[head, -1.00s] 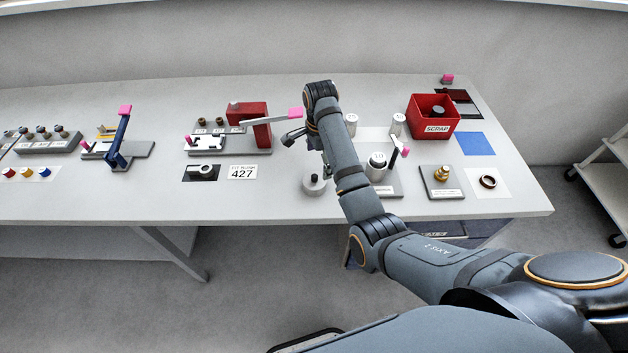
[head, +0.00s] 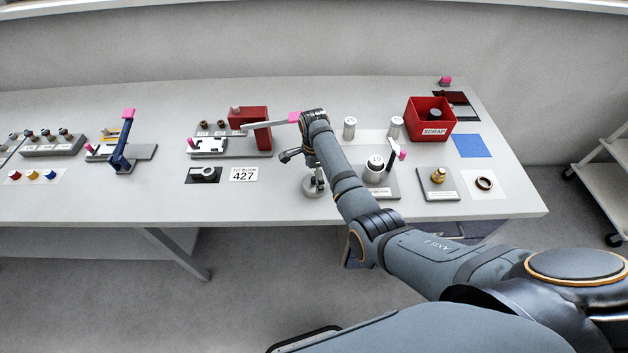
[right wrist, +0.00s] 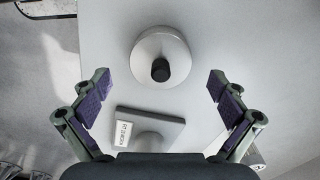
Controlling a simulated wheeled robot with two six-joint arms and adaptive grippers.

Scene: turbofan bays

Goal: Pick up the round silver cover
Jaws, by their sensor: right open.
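The round silver cover (head: 311,190) is a low disc with a black knob, standing near the front edge of the table. It also shows in the right wrist view (right wrist: 148,45), seen from above, with its black knob near the middle. My right gripper (head: 318,178) is just above the cover in the head view, partly hidden by my arm. In the right wrist view the right gripper (right wrist: 158,84) is open and empty, with purple pads spread on either side. The cover lies ahead, between and beyond the fingertips. I see no contact. My left gripper is out of view.
A red clamp fixture (head: 256,127) and a red scrap bin (head: 432,115) stand farther back.

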